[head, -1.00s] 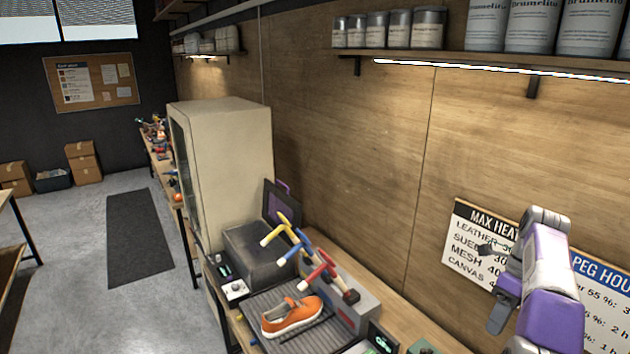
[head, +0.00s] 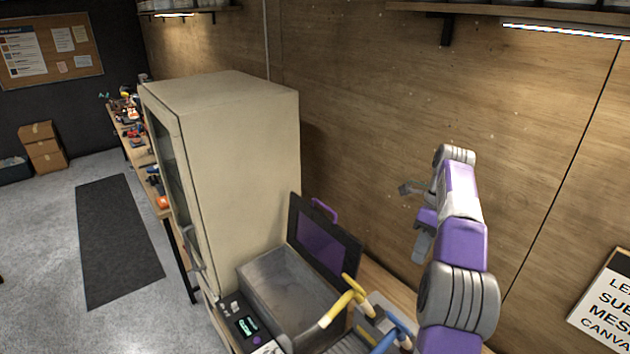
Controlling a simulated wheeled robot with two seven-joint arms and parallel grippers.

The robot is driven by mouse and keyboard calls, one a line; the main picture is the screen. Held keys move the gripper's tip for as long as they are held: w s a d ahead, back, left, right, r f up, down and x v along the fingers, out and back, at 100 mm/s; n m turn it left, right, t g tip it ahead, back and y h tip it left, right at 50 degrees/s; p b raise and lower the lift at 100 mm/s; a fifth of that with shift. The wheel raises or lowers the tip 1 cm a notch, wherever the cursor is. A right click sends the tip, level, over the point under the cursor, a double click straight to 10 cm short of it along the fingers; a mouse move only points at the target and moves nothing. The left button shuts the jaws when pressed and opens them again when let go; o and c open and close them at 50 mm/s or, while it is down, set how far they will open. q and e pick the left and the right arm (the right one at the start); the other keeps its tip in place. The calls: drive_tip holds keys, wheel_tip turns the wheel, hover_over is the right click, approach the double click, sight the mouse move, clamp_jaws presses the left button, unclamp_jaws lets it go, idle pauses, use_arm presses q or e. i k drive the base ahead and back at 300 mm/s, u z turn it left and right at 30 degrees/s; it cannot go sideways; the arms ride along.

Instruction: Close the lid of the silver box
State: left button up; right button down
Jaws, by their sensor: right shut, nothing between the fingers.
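The silver box (head: 262,284) is a grey metal, open-topped box in the lower middle of the head view. Its dark lid with a purple window (head: 322,245) and a purple handle (head: 322,210) stands raised at the box's back edge, so the box is open. My right gripper (head: 408,188) is shut and empty. It appears in front of the wood wall, to the right of the raised lid and apart from it in the picture. My left gripper is not in view.
A tall beige cabinet (head: 235,150) stands left of the box. A small control panel (head: 245,325) sits at the box's front left. Tools with yellow (head: 338,308) and blue (head: 390,335) handles stand close to the box's right side. A wood wall (head: 370,110) rises behind.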

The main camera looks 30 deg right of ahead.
sight(322, 252)
drive_tip(key=z, duration=0.2)
drive_tip(key=i, duration=1.45)
drive_tip(key=z, duration=0.15)
